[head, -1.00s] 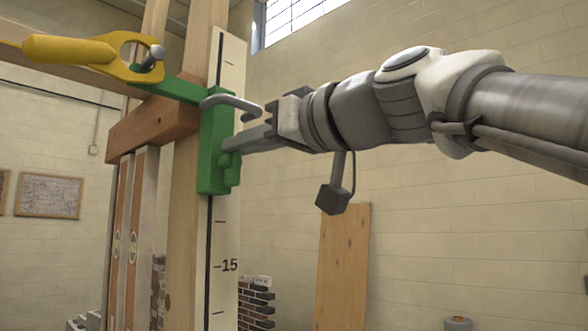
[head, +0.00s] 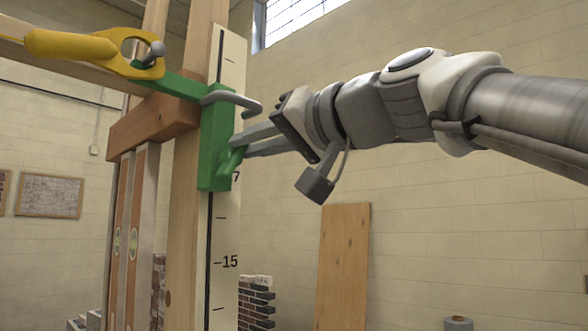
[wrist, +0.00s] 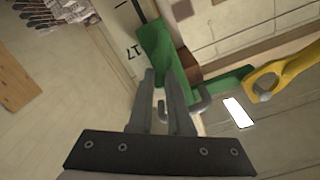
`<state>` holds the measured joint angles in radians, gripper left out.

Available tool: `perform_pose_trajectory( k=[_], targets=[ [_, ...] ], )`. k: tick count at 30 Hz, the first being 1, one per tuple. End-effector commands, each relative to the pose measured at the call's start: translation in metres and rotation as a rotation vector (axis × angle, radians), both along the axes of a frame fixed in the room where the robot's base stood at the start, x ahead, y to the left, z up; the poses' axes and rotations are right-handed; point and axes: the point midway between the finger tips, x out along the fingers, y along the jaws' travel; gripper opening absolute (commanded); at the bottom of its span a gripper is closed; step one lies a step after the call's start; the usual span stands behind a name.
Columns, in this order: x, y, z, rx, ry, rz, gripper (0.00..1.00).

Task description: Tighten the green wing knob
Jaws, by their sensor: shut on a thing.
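The green wing knob (head: 233,161) sits low on the side of the green bracket (head: 213,125), which is fitted on the post beside the scale. My gripper (head: 241,146) reaches in from the right, its two grey fingers shut on the knob. The knob now stands tilted, its lower end pointing down and left. In the wrist view, my fingers (wrist: 161,78) run up to the green bracket (wrist: 155,45). The knob itself is mostly hidden between them there.
A grey metal hook (head: 232,99) sticks out just above my fingers. A yellow handle with a ring (head: 85,48) is at the end of the green arm, upper left. A marked scale (head: 226,240) runs down the post. The space below my gripper is free.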

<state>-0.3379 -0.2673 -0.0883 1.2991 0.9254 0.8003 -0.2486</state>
Motion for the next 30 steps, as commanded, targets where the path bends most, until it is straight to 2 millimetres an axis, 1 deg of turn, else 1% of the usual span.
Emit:
perform_pose_trajectory(
  k=[21, 30],
  targets=[
    [0.0048, -0.004, -0.0077, 0.44, 0.515, 0.003, 0.0],
    [0.005, -0.0044, -0.0104, 0.589, 0.687, 0.004, 0.0]
  ],
)
